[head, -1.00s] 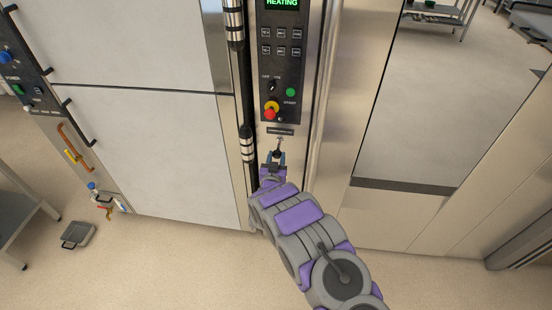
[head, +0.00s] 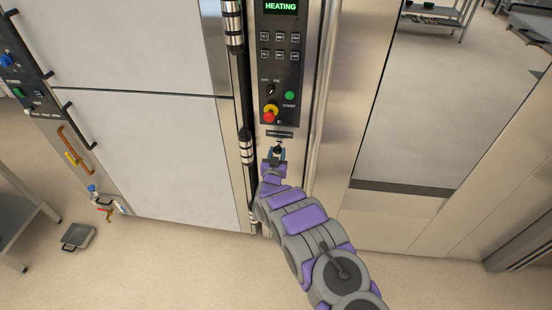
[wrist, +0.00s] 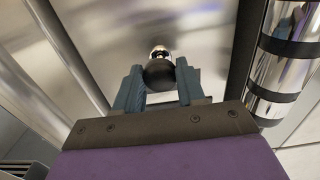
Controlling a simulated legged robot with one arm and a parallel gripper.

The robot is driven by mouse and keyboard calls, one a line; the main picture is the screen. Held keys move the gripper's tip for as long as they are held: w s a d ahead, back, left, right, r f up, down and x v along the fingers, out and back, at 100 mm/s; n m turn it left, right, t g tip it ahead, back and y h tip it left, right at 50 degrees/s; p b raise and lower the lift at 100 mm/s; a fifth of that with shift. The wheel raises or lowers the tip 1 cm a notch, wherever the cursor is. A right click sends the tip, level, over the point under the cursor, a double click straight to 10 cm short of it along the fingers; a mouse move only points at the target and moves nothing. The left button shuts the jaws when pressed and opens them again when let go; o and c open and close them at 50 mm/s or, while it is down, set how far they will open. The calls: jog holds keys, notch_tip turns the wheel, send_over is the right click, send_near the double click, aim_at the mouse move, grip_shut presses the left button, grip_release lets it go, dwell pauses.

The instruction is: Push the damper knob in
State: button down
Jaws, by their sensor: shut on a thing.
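The damper knob (wrist: 159,72) is a black ball on a short shiny metal stem that comes out of a steel panel. In the wrist view it sits between the two blue-grey fingers of my gripper (wrist: 158,83), which is shut on it. In the head view my gripper (head: 277,155) is at the narrow steel panel, just below the small dark label plate. The knob (head: 278,149) shows there only as a small dark spot at the fingertips. How far the stem sticks out is hard to tell.
Above is the control panel (head: 281,70) with a green HEATING display, a green button and a red knob. A dark vertical bar with chrome collars (head: 247,148) runs close on the left, and a steel post (head: 322,110) on the right.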

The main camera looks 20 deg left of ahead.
jog(key=shift+w+a, duration=0.2)
jog(key=shift+w, duration=0.4)
jog(key=shift+w+r, duration=0.1)
jog(key=shift+r, duration=0.1)
jog(key=c, duration=1.1)
grip_release()
jog(key=o, duration=0.4)
jog(key=shift+w+a+f, duration=0.1)
jog(key=shift+a+f, duration=0.1)
jog(key=shift+a, duration=0.05)
jog(key=shift+d, duration=0.15)
jog(key=shift+d, duration=0.1)
jog(key=shift+s+d, duration=0.1)
jog(key=shift+s, duration=0.15)
jog(key=p+v, duration=0.4)
jog(key=v, duration=1.2)
jog(key=shift+s, duration=0.4)
